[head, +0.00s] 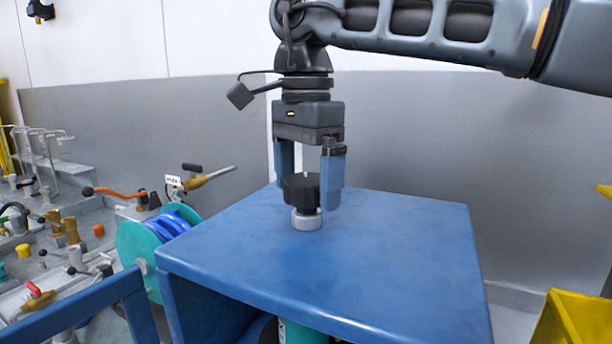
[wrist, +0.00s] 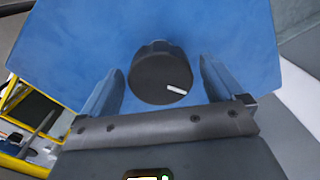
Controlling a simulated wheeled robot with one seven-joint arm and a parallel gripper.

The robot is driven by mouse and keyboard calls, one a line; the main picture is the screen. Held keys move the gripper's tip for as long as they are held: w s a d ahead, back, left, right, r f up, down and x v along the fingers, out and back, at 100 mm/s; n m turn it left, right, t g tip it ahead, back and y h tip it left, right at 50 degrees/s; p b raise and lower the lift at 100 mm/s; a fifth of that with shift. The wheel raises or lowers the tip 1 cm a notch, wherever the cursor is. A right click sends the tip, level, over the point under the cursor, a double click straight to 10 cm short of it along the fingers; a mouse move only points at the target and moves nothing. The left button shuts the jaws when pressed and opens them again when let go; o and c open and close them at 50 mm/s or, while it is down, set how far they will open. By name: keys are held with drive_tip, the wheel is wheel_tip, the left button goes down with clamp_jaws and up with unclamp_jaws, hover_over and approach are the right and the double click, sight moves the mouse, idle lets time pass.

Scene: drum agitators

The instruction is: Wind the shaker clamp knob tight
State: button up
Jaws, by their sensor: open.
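The black clamp knob (head: 300,190) stands upright on a light grey collar (head: 306,221) on the blue machine top. In the wrist view the knob (wrist: 160,76) shows its round top with a white pointer mark toward the lower right. My gripper (head: 308,196) points straight down over it, with blue fingers. The fingers are open, one on each side of the knob. In the wrist view the fingers (wrist: 160,85) stand apart from the knob, with blue surface visible in the gaps.
The blue top (head: 400,270) is otherwise bare. A teal reel with blue hose (head: 150,240) stands at its left. Several valves and pipe fittings crowd the far left. A yellow bin (head: 580,325) is at the lower right. A grey wall stands behind.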

drive_tip(key=c, duration=1)
